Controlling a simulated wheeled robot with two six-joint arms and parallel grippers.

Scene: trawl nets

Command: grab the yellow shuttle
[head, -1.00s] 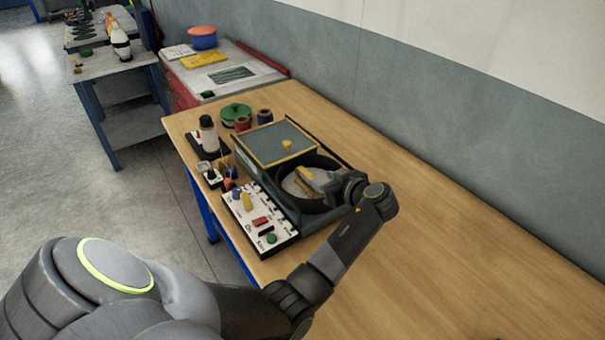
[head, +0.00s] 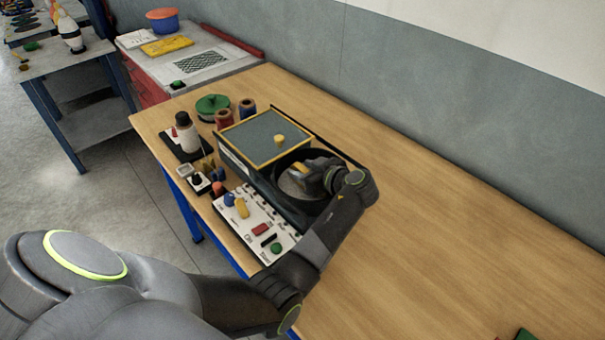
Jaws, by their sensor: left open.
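A yellow piece (head: 299,168), which looks like the yellow shuttle, shows at the round dark tray (head: 309,207) in the black unit on the table. My left gripper (head: 308,174) is open over this tray, its fingers right at the yellow piece. The fingers and wrist hide part of the piece and tray, and I cannot tell whether they touch it. My right gripper is not in view.
A yellow-framed grey lid (head: 262,139) with a yellow knob is beside the tray. A white control panel (head: 260,228) with coloured knobs is in front. A white bottle (head: 187,136), a green spool (head: 212,104) and small reels stand left. The table's right side is mostly clear.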

